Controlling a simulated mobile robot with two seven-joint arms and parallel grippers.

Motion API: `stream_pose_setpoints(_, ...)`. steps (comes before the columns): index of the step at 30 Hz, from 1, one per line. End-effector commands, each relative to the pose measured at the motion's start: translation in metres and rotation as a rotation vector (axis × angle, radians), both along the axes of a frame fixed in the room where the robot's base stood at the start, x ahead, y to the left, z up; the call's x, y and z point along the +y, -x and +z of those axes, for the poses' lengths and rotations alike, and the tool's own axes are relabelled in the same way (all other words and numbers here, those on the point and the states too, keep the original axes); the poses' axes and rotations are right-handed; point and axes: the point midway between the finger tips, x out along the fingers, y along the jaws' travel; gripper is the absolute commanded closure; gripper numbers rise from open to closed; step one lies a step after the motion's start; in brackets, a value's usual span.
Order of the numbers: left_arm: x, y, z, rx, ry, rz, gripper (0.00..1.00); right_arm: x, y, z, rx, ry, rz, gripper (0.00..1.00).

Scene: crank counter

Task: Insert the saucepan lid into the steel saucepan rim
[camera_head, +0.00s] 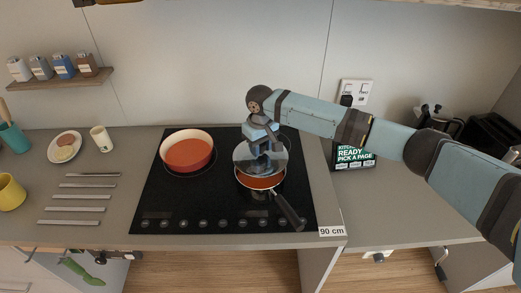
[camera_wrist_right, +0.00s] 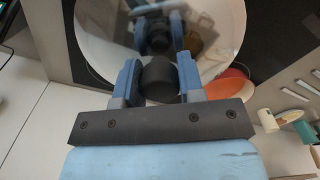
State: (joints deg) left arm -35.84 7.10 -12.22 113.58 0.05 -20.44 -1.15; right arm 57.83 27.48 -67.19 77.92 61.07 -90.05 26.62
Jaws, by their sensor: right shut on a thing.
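The steel saucepan (camera_head: 262,185) stands on the right part of the black hob with red-orange contents and its dark handle (camera_head: 290,213) pointing to the front right. The round, shiny saucepan lid (camera_head: 243,158) is above the pan, covering its back part from the head view; contact with the rim cannot be told. My right gripper (camera_head: 265,147) is shut on the lid's dark knob. In the right wrist view, the knob (camera_wrist_right: 159,80) sits between the fingers of my right gripper (camera_wrist_right: 158,84), and the lid (camera_wrist_right: 210,25) spreads beyond them. My left gripper is not in view.
A wide pot (camera_head: 187,152) with orange-red contents stands on the hob (camera_head: 165,195), left of the saucepan. A green-black box (camera_head: 355,156) stands to the right.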

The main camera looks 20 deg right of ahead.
Motion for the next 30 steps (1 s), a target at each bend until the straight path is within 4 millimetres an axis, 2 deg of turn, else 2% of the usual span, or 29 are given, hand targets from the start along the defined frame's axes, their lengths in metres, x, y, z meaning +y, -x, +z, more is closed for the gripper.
stream_pose_setpoints(12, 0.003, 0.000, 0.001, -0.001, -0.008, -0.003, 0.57, 0.000, 0.000, 0.001, 0.000, -0.001, 0.002, 0.85)
stream_pose_setpoints(19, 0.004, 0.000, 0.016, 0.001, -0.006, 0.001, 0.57, 0.000, 0.000, 0.004, 0.002, -0.002, 0.001, 0.85)
stream_pose_setpoints(30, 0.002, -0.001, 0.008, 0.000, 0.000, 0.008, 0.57, 0.000, 0.000, -0.035, 0.001, -0.002, 0.001, 0.85)
